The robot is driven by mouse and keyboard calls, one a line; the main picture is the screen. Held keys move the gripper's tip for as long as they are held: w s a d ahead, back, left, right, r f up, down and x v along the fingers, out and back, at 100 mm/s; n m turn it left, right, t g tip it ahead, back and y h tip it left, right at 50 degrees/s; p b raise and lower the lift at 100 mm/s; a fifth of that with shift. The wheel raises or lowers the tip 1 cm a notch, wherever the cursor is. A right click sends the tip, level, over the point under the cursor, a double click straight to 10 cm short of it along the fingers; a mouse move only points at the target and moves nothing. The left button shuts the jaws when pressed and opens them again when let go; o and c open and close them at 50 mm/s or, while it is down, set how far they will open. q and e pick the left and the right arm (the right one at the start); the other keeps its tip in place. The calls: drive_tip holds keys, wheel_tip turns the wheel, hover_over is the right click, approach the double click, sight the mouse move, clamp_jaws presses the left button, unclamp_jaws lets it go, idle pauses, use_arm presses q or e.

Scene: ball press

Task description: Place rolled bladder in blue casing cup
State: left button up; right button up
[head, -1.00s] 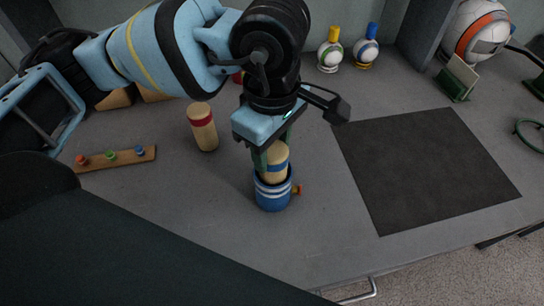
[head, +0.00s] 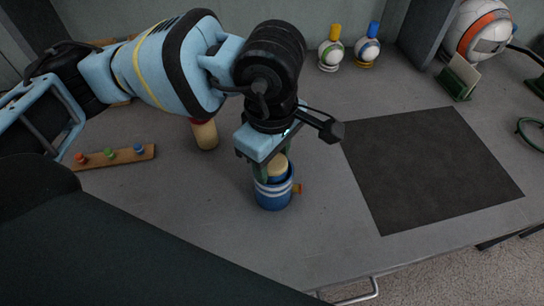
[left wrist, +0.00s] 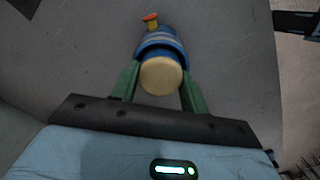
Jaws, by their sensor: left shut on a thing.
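The rolled bladder (head: 278,168) is a tan cylinder; its blue band, seen earlier, is now hidden. It stands upright with its lower part inside the blue casing cup (head: 273,197), which has pale stripes and an orange nozzle on its side. My left gripper (head: 276,174) points down with green fingers shut on the bladder, fingertips at the cup's rim. In the left wrist view, the bladder's round tan end (left wrist: 160,76) lies between the fingers, with the blue cup (left wrist: 162,42) around its far end. How deep it sits is hidden. My right gripper is not seen.
A second tan roll with a red band (head: 205,133) stands left of the cup, partly behind my arm. A wooden strip with coloured pegs (head: 122,157) lies farther left. A dark mat (head: 430,165) lies right. Two bottle-like pieces (head: 332,50) (head: 367,47) stand at the back.

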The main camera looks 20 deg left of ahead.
use_arm(q)
drive_tip(key=o, duration=1.2)
drive_tip(key=shift+s+f, duration=0.15)
drive_tip(key=shift+f, duration=0.55)
drive_tip(key=shift+o, duration=0.2)
drive_tip(key=shift+r, duration=0.15)
wheel_tip(320, 180, up, 13)
drive_tip(key=p, duration=0.1)
drive_tip(key=shift+w+r, duration=0.15)
drive_tip(key=shift+w, duration=0.05)
